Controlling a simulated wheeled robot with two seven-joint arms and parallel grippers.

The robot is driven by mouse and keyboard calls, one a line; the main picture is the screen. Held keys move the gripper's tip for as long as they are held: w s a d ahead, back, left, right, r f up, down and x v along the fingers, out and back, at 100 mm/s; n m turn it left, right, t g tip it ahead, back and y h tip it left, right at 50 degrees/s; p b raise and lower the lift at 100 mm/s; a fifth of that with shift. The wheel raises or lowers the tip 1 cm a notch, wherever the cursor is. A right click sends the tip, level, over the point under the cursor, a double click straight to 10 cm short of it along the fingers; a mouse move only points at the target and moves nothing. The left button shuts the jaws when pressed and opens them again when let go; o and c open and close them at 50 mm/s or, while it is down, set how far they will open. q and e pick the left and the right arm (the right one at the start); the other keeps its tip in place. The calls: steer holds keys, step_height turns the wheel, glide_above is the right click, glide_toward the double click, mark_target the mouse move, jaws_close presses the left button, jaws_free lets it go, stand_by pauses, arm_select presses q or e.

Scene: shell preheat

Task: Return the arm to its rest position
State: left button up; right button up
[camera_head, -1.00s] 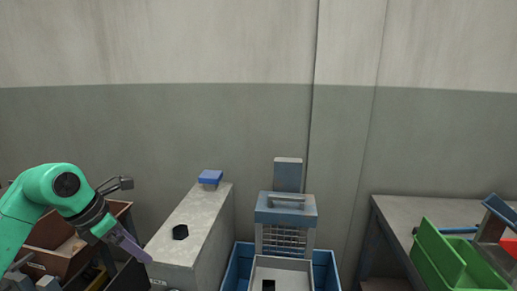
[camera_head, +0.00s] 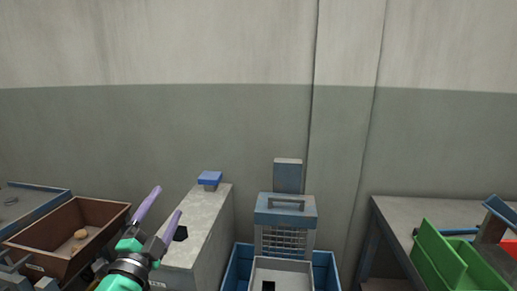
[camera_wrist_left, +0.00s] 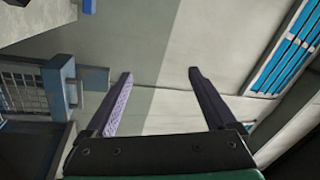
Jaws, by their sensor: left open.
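My left gripper (camera_head: 160,213) shows at the lower left of the head view, with its two purple fingers spread apart and pointing up. It is open with nothing between the fingers, in front of the left side of the grey box-shaped machine (camera_head: 205,222). My right gripper is not in view.
A brown bin (camera_head: 40,238) with a small tan lump in it stands at the left. A blue-topped device with a grille (camera_head: 285,215) stands in a blue crate (camera_head: 325,268) at centre. A green bin (camera_head: 440,255) sits on the right table (camera_head: 400,212).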

arm_select(q)
steer(key=s+a+f+n+g+y, duration=0.25)
steer(key=s+f+n+g, duration=0.2)
steer(key=f, duration=0.55)
steer(key=s+a+f+n+g+y, duration=0.25)
steer(key=f+n+g, duration=0.3)
steer(key=f, duration=0.45)
steer(key=s+d+f+n+g+h, duration=0.2)
steer(key=s+f+g, duration=0.2)
steer(key=s+f, duration=0.3)
steer(key=s+d+f+n+g+h, duration=0.1)
steer(key=s+f+g, duration=0.25)
steer(key=s, duration=0.55)
step_height(320, 180, down, 23)
steer(key=s, duration=0.2)
steer(key=s+a+f+g, duration=0.2)
steer(key=s+f, duration=1.3)
steer(key=s, duration=0.2)
steer(key=shift+a+f, duration=0.25)
steer(key=shift+a, duration=0.05)
